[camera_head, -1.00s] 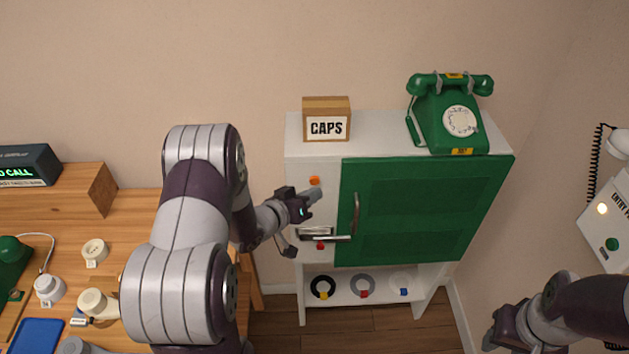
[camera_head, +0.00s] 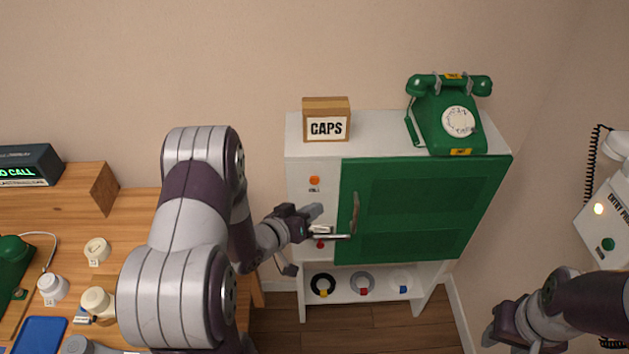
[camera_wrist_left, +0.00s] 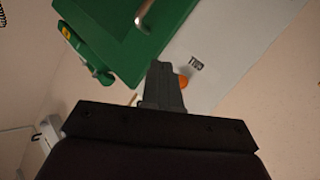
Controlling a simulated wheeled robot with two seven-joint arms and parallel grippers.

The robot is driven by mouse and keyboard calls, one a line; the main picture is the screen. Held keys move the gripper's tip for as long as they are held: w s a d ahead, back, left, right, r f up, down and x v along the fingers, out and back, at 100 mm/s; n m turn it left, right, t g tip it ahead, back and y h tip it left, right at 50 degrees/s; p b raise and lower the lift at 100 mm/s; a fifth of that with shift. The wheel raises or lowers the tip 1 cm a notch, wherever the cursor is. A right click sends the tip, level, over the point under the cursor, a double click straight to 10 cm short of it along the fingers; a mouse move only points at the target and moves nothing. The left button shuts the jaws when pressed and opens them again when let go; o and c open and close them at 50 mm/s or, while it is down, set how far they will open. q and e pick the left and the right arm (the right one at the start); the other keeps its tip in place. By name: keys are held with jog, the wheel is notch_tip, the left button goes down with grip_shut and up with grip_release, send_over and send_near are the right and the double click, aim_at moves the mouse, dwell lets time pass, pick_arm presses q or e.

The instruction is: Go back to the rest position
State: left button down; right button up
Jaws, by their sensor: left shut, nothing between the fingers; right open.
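My left gripper (camera_head: 314,222) is shut and empty in the head view, in front of the left part of the white cabinet (camera_head: 312,262). It is below the orange button (camera_head: 314,180) and near the metal handle (camera_head: 354,213) of the green door. In the left wrist view its closed fingers (camera_wrist_left: 162,85) point toward the white cabinet face, with the orange button (camera_wrist_left: 183,82) just beside them. Whether it touches the cabinet, I cannot tell. My right gripper (camera_head: 492,338) is at the lower right, apart from the cabinet, and open.
A green dial phone (camera_head: 436,120) and a CAPS box (camera_head: 326,120) stand on the cabinet. Coloured rings (camera_head: 362,284) sit on its lower shelf. A wooden desk (camera_head: 135,203) with white parts is at the left. A white wall phone (camera_head: 605,225) is at the right.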

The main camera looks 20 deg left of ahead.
pick_arm(q)
jog(key=s+a+f+g+y, duration=0.3)
jog(key=s+f+g, duration=0.1)
jog(key=f+g, duration=0.15)
jog(key=s+a+g+y, duration=0.1)
jog(key=s+g+y, duration=0.1)
jog(key=s+g, duration=0.45)
jog(key=s+d+r+m, duration=0.2)
jog(key=s+d+r, duration=0.4)
jog(key=d+r, duration=0.3)
notch_tip(320, 180, up, 2)
jog(key=shift+r+g+h, duration=0.15)
jog(key=shift+g+h, duration=0.15)
jog(key=shift+h, duration=0.1)
jog(key=shift+s+d, duration=0.1)
jog(key=shift+s, duration=0.05)
